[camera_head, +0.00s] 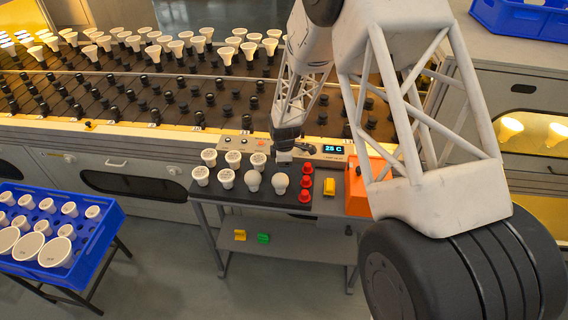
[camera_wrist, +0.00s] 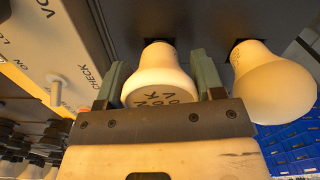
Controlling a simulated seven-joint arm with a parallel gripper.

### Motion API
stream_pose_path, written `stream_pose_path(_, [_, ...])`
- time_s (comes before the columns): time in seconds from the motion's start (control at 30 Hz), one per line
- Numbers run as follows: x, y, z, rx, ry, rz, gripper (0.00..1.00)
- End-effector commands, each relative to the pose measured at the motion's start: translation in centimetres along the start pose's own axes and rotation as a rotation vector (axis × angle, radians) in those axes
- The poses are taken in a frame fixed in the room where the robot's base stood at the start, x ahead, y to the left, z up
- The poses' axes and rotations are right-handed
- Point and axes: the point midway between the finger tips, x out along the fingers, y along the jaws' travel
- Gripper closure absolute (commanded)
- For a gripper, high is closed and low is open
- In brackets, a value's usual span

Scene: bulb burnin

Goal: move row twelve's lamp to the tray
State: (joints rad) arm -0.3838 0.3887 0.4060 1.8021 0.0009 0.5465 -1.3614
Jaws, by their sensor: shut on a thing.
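My gripper (camera_head: 284,154) points down at the back of a black board (camera_head: 238,196) on a small table. In the wrist view my gripper (camera_wrist: 160,82) is shut on a white lamp (camera_wrist: 160,68) with dark printing, between two grey-green fingers. In the head view the held lamp is mostly hidden by the gripper. Several white lamps (camera_head: 226,179) stand on the board; one round-headed lamp (camera_head: 280,183) is just in front of the gripper. A blue tray (camera_head: 84,270) with holes at lower left holds several white lamps. I cannot read any row number.
A display (camera_head: 333,149) reads 25 C. A long rack (camera_head: 130,95) of sockets runs behind. Another lamp (camera_wrist: 268,82) is close right of the fingers.

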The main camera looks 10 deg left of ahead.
Motion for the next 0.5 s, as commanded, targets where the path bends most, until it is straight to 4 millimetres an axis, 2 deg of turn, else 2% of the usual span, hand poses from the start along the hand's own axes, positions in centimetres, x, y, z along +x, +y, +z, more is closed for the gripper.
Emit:
stream_pose_path(0.3, [0.68,0.02,0.0,0.0,0.0,0.0,0.62])
stream_pose_path(0.33, [0.66,0.03,-0.01,0.0,0.0,0.001,0.35])
stream_pose_path(0.5, [0.66,0.01,0.0,0.0,0.0,0.001,0.09])
